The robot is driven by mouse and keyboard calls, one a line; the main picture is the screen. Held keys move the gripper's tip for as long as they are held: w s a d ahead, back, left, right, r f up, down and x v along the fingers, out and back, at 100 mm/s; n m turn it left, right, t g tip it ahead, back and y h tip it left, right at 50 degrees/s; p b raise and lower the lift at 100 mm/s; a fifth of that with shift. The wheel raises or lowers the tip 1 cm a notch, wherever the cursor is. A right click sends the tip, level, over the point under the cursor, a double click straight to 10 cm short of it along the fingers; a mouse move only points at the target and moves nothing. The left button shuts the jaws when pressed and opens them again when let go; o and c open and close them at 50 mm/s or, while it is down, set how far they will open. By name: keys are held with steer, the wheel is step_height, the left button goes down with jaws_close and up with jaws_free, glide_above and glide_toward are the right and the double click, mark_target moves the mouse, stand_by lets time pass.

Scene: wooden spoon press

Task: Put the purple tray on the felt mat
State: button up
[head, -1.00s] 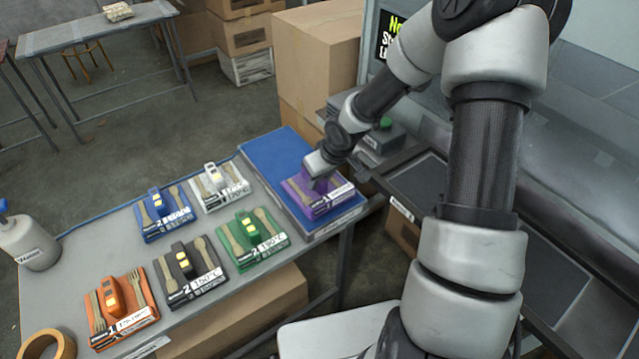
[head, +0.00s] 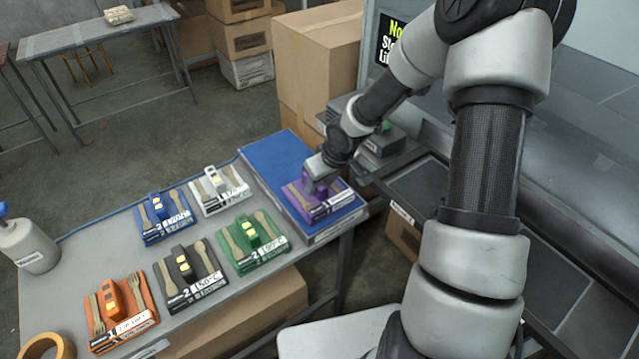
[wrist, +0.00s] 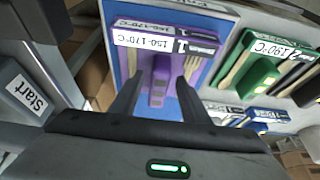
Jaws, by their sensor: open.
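The purple tray (head: 322,205) lies on the blue felt mat (head: 277,160), near the mat's front end. It carries wooden utensils and a white label reading 150-170°C in the wrist view (wrist: 199,53). My gripper (head: 314,180) is right above the tray, at its raised purple handle. In the wrist view the two dark fingers (wrist: 156,95) stand apart on either side of the handle (wrist: 160,75). The jaws are open. Whether a finger touches the handle I cannot tell.
Blue (head: 163,213), white (head: 219,190), green (head: 251,243), black (head: 190,273) and orange (head: 122,315) trays stand on the grey table left of the mat. A white bottle (head: 28,243) and a tape roll (head: 48,345) are at the far left. A cardboard box (head: 317,55) stands behind the mat.

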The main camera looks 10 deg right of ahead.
steer(key=p+v, duration=0.3)
steer(key=v, duration=0.8)
steer(key=shift+p, duration=0.35)
steer(key=shift+s, duration=0.15)
steer(key=s+a+r+m+t+h+p, duration=0.15)
steer(key=s+r, duration=0.25)
steer(key=r, duration=0.9)
steer(key=s+r+m+t+h+p, duration=0.15)
steer(key=s+r, duration=0.25)
steer(key=r, duration=0.9)
steer(key=s+r+m+g+y+p, duration=0.1)
steer(key=s+r+p, duration=0.2)
steer(key=s, duration=1)
step_height(320, 180, up, 2)
steer(key=shift+r, duration=0.1)
